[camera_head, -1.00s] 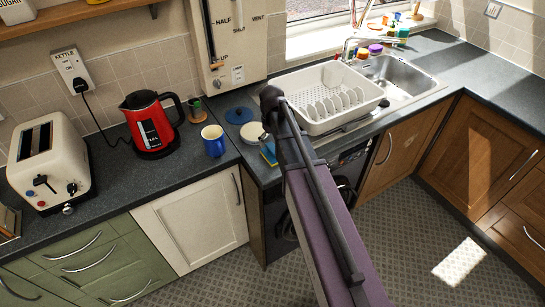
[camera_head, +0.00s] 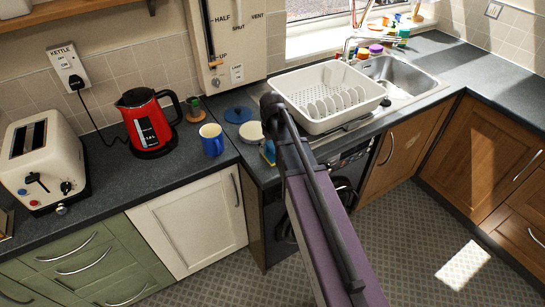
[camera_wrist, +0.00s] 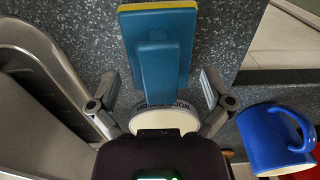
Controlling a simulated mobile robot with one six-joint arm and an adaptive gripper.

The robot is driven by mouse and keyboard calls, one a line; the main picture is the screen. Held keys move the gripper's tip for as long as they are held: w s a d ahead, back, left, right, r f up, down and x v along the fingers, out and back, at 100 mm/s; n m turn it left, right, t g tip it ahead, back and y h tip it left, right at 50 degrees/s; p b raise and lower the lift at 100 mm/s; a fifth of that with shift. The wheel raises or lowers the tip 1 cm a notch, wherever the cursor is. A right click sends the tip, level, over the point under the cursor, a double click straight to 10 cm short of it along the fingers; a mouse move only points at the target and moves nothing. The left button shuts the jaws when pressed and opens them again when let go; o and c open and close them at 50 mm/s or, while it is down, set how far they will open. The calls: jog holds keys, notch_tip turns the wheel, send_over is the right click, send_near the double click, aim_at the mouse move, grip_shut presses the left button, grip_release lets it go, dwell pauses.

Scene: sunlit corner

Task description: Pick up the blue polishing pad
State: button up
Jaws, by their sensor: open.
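The blue polishing pad (camera_wrist: 185,38) is a blue block with a raised blue grip bar and a yellow edge. It lies on the dark worktop in the wrist view. In the head view only part of the pad (camera_head: 269,151) shows beside my arm. My gripper (camera_wrist: 158,84) is open, with one finger on each side of the grip bar in the wrist view and no visible contact. Height above the pad is hard to judge. In the head view my arm hides the fingers.
An open round tin of cream-coloured polish (camera_head: 251,132) sits close to the pad, with a blue disc (camera_head: 239,115) behind it. A blue mug (camera_head: 212,140) stands to the left. A white dish rack (camera_head: 330,92) and sink (camera_head: 400,78) lie to the right.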

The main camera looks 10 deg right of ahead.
jog(key=shift+f+b, duration=0.65)
jog(key=shift+f, duration=0.3)
jog(key=c, duration=0.9)
